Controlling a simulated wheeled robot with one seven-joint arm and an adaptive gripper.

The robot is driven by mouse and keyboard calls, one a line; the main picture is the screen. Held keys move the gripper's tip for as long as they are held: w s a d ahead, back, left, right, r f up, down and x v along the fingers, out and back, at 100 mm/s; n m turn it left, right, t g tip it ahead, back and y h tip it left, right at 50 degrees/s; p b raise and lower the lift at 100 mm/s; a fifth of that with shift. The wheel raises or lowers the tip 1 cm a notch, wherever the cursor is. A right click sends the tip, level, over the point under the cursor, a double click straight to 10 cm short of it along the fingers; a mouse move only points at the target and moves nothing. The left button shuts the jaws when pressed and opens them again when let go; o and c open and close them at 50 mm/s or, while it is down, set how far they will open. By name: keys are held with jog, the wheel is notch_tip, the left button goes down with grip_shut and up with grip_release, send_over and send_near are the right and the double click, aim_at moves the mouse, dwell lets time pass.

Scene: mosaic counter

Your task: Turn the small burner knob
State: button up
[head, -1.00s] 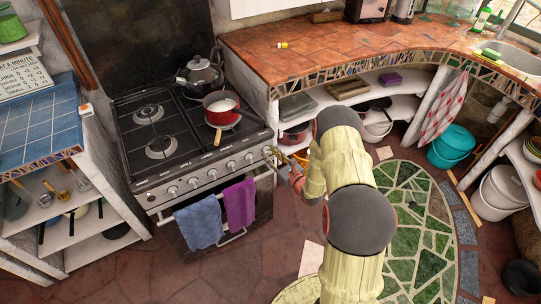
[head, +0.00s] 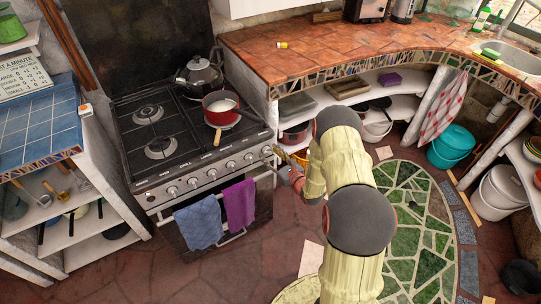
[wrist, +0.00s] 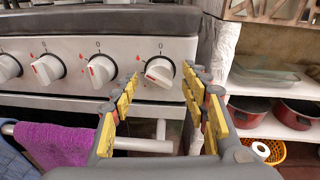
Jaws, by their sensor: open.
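The stove's white knobs run along its front panel. The rightmost knob (wrist: 158,72) sits just ahead of my gripper in the wrist view, framed between the fingertips. Its handle is tilted and looks flatter than its neighbour's. My gripper (wrist: 161,77) is open, with yellow-padded fingers on either side of that knob's outline; I cannot tell whether either finger touches it. In the head view my gripper (head: 274,153) is at the right end of the stove front, and the arm and fingers partly hide that end. Small labels above the knobs are not all readable.
A red pot (head: 221,108) and a kettle (head: 199,74) stand on the stove (head: 140,183). A blue towel (head: 199,221) and a purple towel (wrist: 55,146) hang on the oven rail (wrist: 143,145) below the knobs. Shelves with red pans (wrist: 248,110) are to the right.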

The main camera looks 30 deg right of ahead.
jog(key=s+d+r, duration=0.1)
jog(key=s, duration=1)
jog(key=shift+s, duration=0.4)
jog(key=shift+d+r, duration=0.1)
jog(key=c, duration=1.1)
grip_shut()
